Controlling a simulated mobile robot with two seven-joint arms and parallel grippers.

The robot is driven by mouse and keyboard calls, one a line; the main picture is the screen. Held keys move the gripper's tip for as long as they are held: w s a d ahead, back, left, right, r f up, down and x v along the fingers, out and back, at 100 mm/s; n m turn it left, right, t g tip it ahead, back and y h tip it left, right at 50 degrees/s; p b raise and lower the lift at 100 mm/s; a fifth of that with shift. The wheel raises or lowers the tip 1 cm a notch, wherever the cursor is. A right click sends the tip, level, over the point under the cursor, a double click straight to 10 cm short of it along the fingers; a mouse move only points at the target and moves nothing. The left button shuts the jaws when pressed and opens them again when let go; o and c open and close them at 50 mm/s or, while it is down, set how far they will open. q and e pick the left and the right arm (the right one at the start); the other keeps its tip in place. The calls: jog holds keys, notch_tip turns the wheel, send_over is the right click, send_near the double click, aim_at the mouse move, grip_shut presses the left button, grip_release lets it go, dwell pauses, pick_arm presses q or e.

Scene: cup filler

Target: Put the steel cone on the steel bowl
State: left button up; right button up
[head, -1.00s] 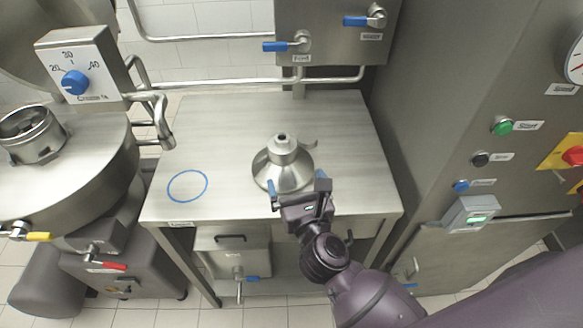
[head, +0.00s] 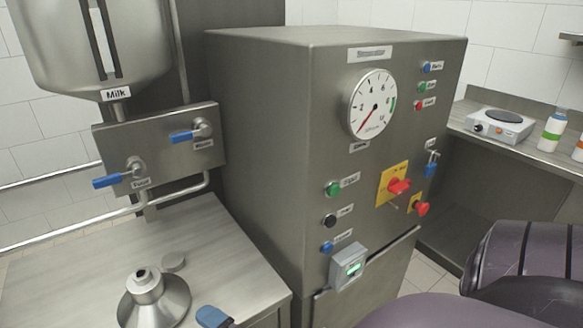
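The steel cone (head: 154,302), a flared funnel shape with a narrow neck on top, stands upright on the steel table at the lower left of the head view. Its base is cut by the bottom edge. One blue fingertip of my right gripper (head: 213,317) shows just right of the cone, apart from it in the picture. The rest of that gripper is below the frame, so its opening is hidden. I cannot make out a steel bowl. My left gripper is not in view.
The steel table (head: 225,255) is otherwise bare here. A tall control cabinet (head: 265,130) borders it on the right. A valve box (head: 160,150) with blue levers hangs above its back.

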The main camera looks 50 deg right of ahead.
jog(key=s+d+f+n+g+h, duration=0.1)
jog(key=s+d+f+n+g, duration=0.3)
jog(key=n, duration=0.6)
jog(key=s+d+f+n+g+h, duration=0.1)
jog(key=s+d+f+n+g, duration=0.3)
jog(key=f+n, duration=0.6)
jog(key=s+d+n, duration=0.1)
jog(key=s+d, duration=0.1)
jog(key=s, duration=0.1)
jog(key=shift+s+f, duration=0.4)
